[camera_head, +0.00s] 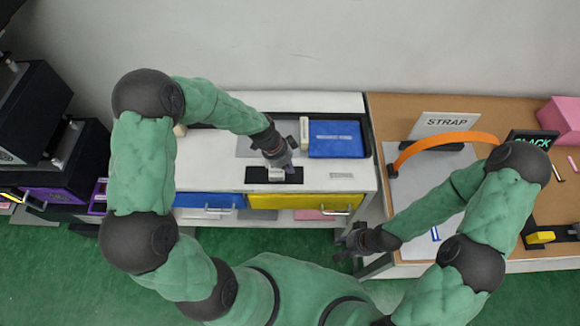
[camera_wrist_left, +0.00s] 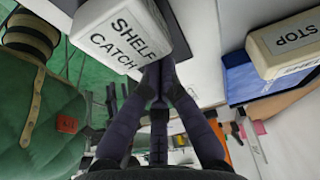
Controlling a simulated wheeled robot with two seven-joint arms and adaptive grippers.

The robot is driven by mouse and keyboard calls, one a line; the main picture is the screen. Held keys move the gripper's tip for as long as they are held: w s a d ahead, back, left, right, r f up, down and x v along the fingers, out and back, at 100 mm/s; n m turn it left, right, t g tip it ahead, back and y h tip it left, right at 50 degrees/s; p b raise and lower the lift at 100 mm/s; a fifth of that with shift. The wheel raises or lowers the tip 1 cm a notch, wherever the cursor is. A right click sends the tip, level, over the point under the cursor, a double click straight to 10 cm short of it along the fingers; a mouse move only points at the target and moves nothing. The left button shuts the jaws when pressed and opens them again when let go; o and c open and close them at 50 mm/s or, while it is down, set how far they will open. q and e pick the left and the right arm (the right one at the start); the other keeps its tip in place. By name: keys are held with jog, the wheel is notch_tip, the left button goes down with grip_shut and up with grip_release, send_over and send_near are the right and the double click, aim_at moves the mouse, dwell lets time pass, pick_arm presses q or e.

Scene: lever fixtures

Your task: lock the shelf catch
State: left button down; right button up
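The shelf catch is a white block lettered SHELF CATCH (camera_wrist_left: 120,35), large at the upper left of the left wrist view. In the head view the block (camera_head: 276,175) sits at a dark base plate (camera_head: 255,175) on the white cabinet top. My left gripper (camera_head: 284,163) is just above and behind the block. In the left wrist view its dark fingers (camera_wrist_left: 160,68) are together, with nothing seen between them. The tips are right beside the block's lower right edge; I cannot tell if they touch it. My right gripper (camera_head: 348,243) is low, in front of the gap between the tables, away from the catch.
A pale STOP block (camera_wrist_left: 285,45) and a blue panel (camera_head: 336,139) stand right of the catch. The cabinet has blue (camera_head: 208,201) and yellow (camera_head: 305,202) drawers. The right-hand table holds an orange strap (camera_head: 450,138) and a STRAP sign (camera_head: 444,125).

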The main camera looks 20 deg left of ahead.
aim_at(273, 169)
pick_arm(q)
jog(key=a, duration=0.1)
jog(key=s+a, duration=0.1)
jog(key=a, duration=0.1)
jog(key=a+b, duration=0.1)
jog(key=a, duration=0.1)
jog(key=shift+s+a, duration=0.15)
jog(key=shift+s, duration=0.1)
jog(key=v, duration=1.2)
jog(key=shift+f, duration=0.1)
